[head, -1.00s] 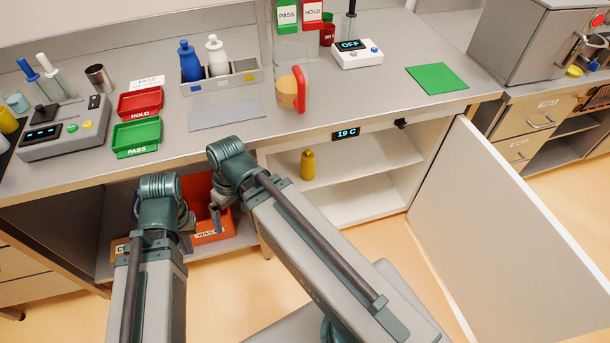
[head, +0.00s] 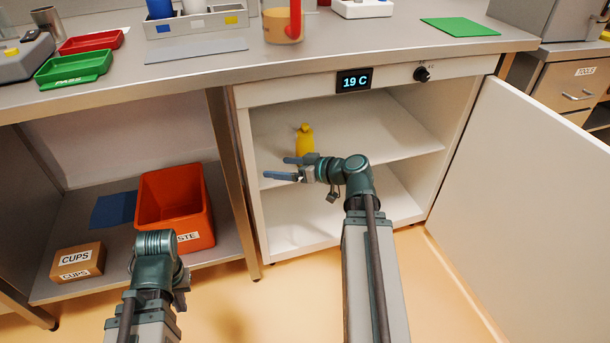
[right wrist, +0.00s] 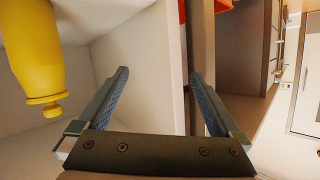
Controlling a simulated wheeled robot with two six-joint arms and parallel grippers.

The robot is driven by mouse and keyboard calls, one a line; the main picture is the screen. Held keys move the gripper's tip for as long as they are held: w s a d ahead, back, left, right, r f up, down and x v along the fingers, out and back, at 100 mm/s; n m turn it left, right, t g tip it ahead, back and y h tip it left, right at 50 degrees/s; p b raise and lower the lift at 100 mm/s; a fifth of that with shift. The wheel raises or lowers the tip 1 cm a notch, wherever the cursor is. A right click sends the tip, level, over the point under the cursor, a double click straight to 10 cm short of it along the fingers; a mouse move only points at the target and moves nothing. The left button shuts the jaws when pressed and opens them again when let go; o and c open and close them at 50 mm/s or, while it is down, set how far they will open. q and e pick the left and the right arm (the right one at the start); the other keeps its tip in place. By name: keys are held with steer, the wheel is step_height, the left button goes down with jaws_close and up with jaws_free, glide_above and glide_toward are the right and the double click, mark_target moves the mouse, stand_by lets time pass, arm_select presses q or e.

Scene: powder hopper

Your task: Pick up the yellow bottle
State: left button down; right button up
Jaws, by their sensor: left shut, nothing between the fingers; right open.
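The yellow bottle (head: 304,142) stands upright on the upper shelf inside the open cabinet, its lower part close behind my right gripper in the head view. My right gripper (head: 278,168) is open and empty at the shelf's front, its fingers pointing left. In the right wrist view the bottle (right wrist: 32,50) appears cap-down at the upper left, outside the open fingers (right wrist: 160,74). My left gripper (head: 181,288) is low at the left, in front of the orange bin, shut and empty; its fingertips are mostly hidden.
The cabinet shelf (head: 390,130) is otherwise bare. The cabinet door (head: 530,210) stands open at right, and the counter overhangs above with a 19 C display (head: 353,81). An orange waste bin (head: 175,200) and a cups box (head: 77,262) sit on the left lower shelf.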

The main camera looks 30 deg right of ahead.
mark_target(313, 151)
steer(key=s+d+f+m+t+h+b, duration=0.1)
steer(key=s+d+f+t+h+b, duration=0.15)
steer(key=d+b, duration=0.4)
steer(key=s+d+f+m+t+h+b, duration=0.1)
steer(key=d+f+t+h+b, duration=0.15)
steer(key=d, duration=0.65)
steer(key=shift+t+y, duration=0.3)
steer(key=shift+y, duration=0.1)
steer(key=w, duration=0.5)
steer(key=w+a, duration=0.1)
steer(key=w, duration=0.2)
steer(key=shift+b, duration=0.3)
arm_select(q)
step_height(313, 151, down, 12)
steer(key=shift+f, duration=0.15)
arm_select(e)
steer(key=shift+w, duration=0.35)
steer(key=shift+w+a, duration=0.1)
steer(key=w, duration=0.2)
steer(key=w+a, duration=0.1)
steer(key=w, duration=0.2)
steer(key=shift+a, duration=0.15)
steer(key=shift+s, duration=0.1)
steer(key=shift+c, duration=0.2)
